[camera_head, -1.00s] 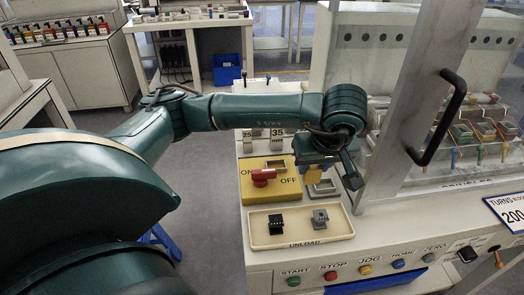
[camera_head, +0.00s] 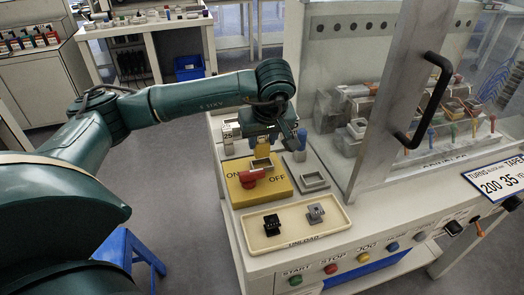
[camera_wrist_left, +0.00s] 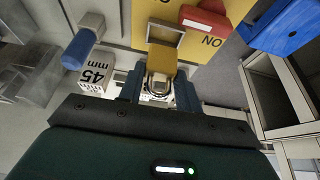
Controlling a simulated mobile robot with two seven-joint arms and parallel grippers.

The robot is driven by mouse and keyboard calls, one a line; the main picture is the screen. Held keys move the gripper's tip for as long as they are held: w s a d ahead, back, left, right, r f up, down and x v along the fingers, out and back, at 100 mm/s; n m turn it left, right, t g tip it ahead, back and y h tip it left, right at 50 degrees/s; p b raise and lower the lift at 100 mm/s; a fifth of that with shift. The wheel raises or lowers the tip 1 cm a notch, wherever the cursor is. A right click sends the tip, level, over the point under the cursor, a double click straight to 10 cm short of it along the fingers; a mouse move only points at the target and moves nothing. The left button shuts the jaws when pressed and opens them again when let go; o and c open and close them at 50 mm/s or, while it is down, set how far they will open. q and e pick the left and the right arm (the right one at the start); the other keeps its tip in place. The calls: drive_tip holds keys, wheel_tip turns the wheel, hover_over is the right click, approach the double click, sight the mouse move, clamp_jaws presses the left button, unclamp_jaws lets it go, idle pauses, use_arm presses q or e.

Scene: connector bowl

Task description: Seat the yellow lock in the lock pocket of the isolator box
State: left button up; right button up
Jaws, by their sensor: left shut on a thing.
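The yellow isolator box (camera_head: 285,186) stands on the machine's front ledge, with a red switch (camera_head: 251,178) and ON and OFF lettering. Its lock pocket is a grey rectangular frame (camera_head: 262,164) on the far part of its top. My left gripper (camera_head: 262,137) points down just beyond the pocket, shut on the yellow lock (camera_head: 262,147). In the left wrist view the lock (camera_wrist_left: 161,60) hangs body outward, its silver shackle between the fingers (camera_wrist_left: 158,90). It overlaps the near edge of the pocket frame (camera_wrist_left: 166,33); whether it touches is unclear. My right gripper is out of view.
A cream UNLOAD tray (camera_head: 290,239) holds a black and a grey connector. A separate grey frame (camera_head: 313,180) lies right of the box. A "45 mm" block (camera_wrist_left: 97,75) and a blue-ended peg (camera_wrist_left: 80,50) are close beside the gripper. The glass guard with its black handle (camera_head: 427,100) stands right.

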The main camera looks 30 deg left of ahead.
sight(263, 147)
use_arm(q)
drive_tip(key=shift+f, duration=1.8)
drive_tip(key=shift+f, duration=0.15)
drive_tip(key=o, duration=1)
drive_tip(key=shift+o, duration=0.2)
drive_tip(key=shift+r, duration=0.3)
drive_tip(key=v, duration=1.1)
drive_tip(key=shift+d+r, duration=0.15)
drive_tip(key=shift+r, duration=0.15)
drive_tip(key=shift+s, duration=0.1)
